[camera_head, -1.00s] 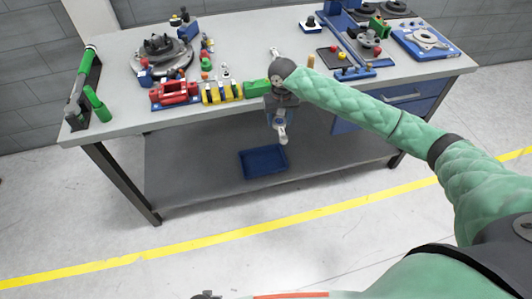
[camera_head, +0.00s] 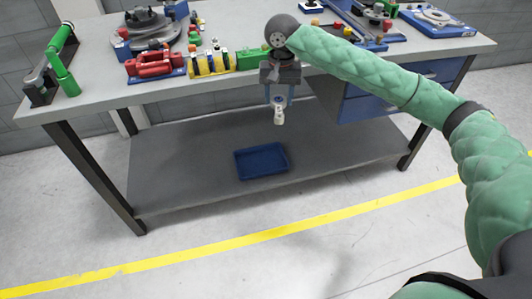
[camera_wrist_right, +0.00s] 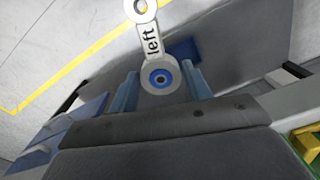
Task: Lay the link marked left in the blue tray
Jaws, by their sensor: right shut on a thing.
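The link marked left (camera_wrist_right: 152,40) is a pale metal bar with a ring at each end, and its black "left" lettering reads in the right wrist view. My right gripper (camera_head: 278,97) is shut on it; the link (camera_head: 279,115) hangs below the fingers in the head view. In the right wrist view the fingers (camera_wrist_right: 160,90) stand either side of the blue-lined ring. The blue tray (camera_head: 261,161) lies on the lower shelf, below the gripper and apart from the link. It is partly hidden behind the link in the right wrist view (camera_wrist_right: 184,49). My left gripper is out of view.
The grey lower shelf (camera_head: 200,160) is clear around the tray. The tabletop (camera_head: 110,92) above it holds a red part (camera_head: 154,65), yellow blocks (camera_head: 210,64) and other fixtures. Blue drawers (camera_head: 365,105) stand right of the gripper, and table legs (camera_head: 95,180) bound the shelf.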

